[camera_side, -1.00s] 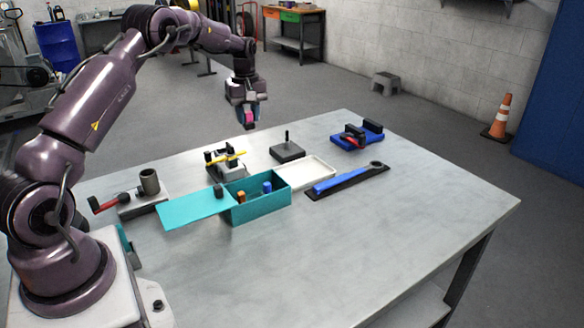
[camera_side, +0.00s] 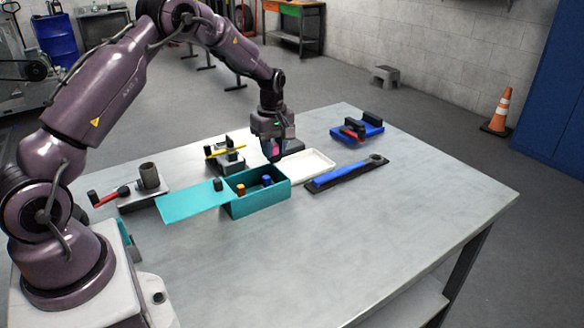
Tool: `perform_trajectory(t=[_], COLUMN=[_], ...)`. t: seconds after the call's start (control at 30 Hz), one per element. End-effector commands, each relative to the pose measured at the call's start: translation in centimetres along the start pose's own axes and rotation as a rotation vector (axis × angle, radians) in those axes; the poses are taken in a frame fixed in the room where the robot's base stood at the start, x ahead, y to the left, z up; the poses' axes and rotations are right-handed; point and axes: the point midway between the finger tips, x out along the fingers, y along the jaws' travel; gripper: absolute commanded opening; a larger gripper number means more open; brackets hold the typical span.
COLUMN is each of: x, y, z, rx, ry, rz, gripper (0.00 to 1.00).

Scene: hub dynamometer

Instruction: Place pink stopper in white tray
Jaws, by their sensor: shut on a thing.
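My gripper (camera_side: 272,156) points down over the middle of the table, just behind the teal box and beside the left end of the white tray. It is shut on the pink stopper (camera_side: 276,149), of which only a small pink patch shows between the fingers. The white tray (camera_side: 318,172) is a shallow, pale rectangle lying flat on the table to the right of the teal box. It looks empty. I cannot tell how high the stopper is above the table.
The teal box (camera_side: 259,204) holds orange and blue stoppers; its lid (camera_side: 190,203) lies open leftward. A blue wrench (camera_side: 344,174) lies on a dark holder to the right. A dark block (camera_side: 293,146) is partly hidden behind my gripper. The front table (camera_side: 330,250) is clear.

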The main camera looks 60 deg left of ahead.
Motion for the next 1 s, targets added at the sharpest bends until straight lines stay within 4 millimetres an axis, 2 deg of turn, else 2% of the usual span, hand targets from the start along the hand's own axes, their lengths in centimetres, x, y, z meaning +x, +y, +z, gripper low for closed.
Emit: perform_trajectory(t=[0.13,0.2,0.4,0.73,0.9,1.0], x=[1.4,2.8,5.6,7.0,9.4,10.1], y=[2.4,3.4,5.5,6.7,6.8,6.8], z=[-1.2,-1.5,-2.4,-3.0,-3.0,-3.0], rx=[0.000,0.001,0.000,0.000,0.001,0.001], ry=[0.001,-0.001,-0.001,0.000,-0.001,0.000], rz=[-0.001,-0.004,-0.002,-0.002,-0.004,-0.001], gripper=[0.08,0.08,0.08,0.08,0.08,0.08])
